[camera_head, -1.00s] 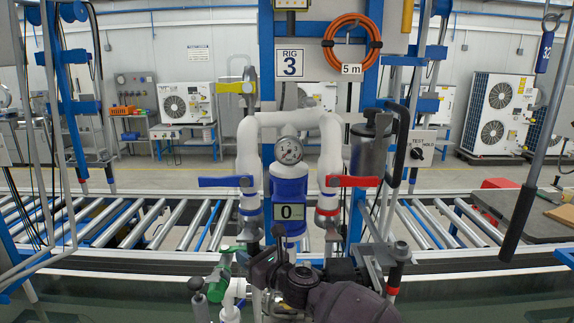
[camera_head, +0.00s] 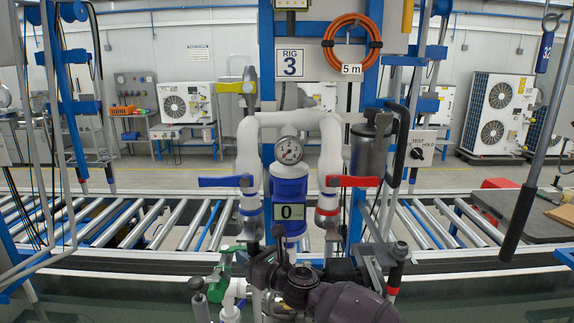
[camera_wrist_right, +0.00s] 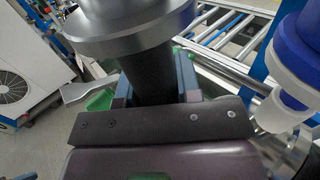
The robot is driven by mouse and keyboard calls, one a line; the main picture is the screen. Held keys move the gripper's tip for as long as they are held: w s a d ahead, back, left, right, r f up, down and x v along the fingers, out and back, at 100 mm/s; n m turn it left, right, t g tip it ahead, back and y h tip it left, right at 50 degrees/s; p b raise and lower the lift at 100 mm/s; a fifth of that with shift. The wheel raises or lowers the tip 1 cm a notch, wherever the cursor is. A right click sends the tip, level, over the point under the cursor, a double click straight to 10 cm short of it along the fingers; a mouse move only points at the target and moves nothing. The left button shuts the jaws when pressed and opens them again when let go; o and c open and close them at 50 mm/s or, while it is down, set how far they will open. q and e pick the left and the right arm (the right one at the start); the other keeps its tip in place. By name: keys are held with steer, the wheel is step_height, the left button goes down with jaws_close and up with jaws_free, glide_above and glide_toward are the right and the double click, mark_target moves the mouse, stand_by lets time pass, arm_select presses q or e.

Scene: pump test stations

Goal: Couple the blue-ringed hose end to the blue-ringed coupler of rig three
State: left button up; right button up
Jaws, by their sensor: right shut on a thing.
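The blue-ringed coupler (camera_head: 250,211) hangs below the blue-handled valve on the left pipe of rig three. My right gripper (camera_head: 264,265) is low in front of the rig, below and slightly right of this coupler. It is shut on a black cylindrical part, seemingly the hose end (camera_wrist_right: 147,72), which stands between the fingers in the right wrist view. A wide grey metal collar is at its top in that view. I cannot make out a blue ring on it. The held part and coupler appear apart. My left gripper is not in view.
The red-ringed coupler (camera_head: 326,211) hangs under the red handle (camera_head: 353,181). The blue pump body with its display (camera_head: 290,211) stands between the pipes. A green-handled valve (camera_head: 225,262) is close left of my gripper. A red-ringed fitting (camera_head: 394,279) stands at right. Rollers run behind.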

mark_target(248, 244)
steer(key=shift+r, duration=1.45)
stand_by(2.5)
